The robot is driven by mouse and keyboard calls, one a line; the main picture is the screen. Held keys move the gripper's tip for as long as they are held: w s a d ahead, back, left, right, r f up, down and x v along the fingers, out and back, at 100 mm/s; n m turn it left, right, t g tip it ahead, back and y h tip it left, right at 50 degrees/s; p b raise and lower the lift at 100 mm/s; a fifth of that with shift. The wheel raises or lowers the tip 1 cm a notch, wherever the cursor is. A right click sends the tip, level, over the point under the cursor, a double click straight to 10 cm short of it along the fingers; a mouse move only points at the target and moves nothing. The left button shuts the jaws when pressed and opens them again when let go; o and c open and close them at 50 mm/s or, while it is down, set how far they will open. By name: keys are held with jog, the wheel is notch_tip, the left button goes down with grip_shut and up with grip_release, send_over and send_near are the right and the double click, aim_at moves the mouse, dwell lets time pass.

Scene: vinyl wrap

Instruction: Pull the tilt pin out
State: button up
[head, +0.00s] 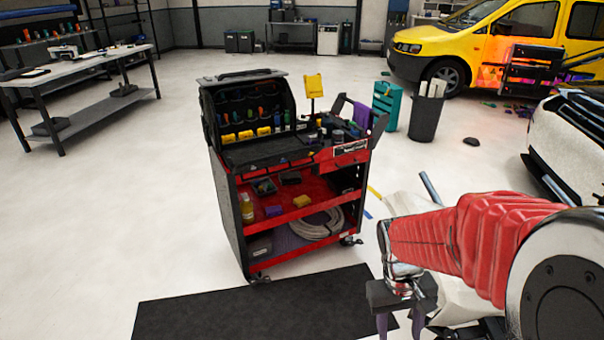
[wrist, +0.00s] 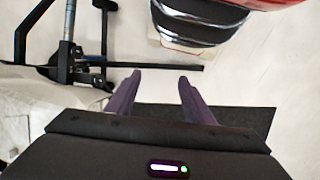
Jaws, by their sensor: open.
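I cannot make out the tilt pin for certain in either view. In the wrist view a dark stand (wrist: 95,66) with a metal post (wrist: 68,22) fills the upper left, with a bar reaching right past my fingertips. Small dark fittings (wrist: 77,72) sit where post and bar meet; none is clearly a pin. My gripper (wrist: 160,78) is open and empty, its two purple fingers apart, to the right of those fittings. In the head view my gripper (head: 400,328) hangs at the bottom right, fingertips cut off by the frame edge. My red-sleeved arm hides much of what is behind it.
A pale panel (head: 408,203) and a grey-blue rod (head: 430,187) show behind my arm. A red and black tool cart (head: 242,235) stands left of it, with a black mat (head: 258,312) in front. A workbench (head: 80,75) stands far left. Open floor lies between.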

jog(key=s+a+r+t, duration=0.2)
jog(key=s+r+t, duration=0.1)
jog(key=r, duration=0.5)
jog(key=s+a+r+t+y, duration=0.1)
jog(key=s+a+r+t, duration=0.2)
jog(key=r, duration=0.6)
jog(key=shift+m+t+y, duration=0.3)
jog(key=shift+m+t, duration=0.1)
jog(key=shift+t, duration=0.2)
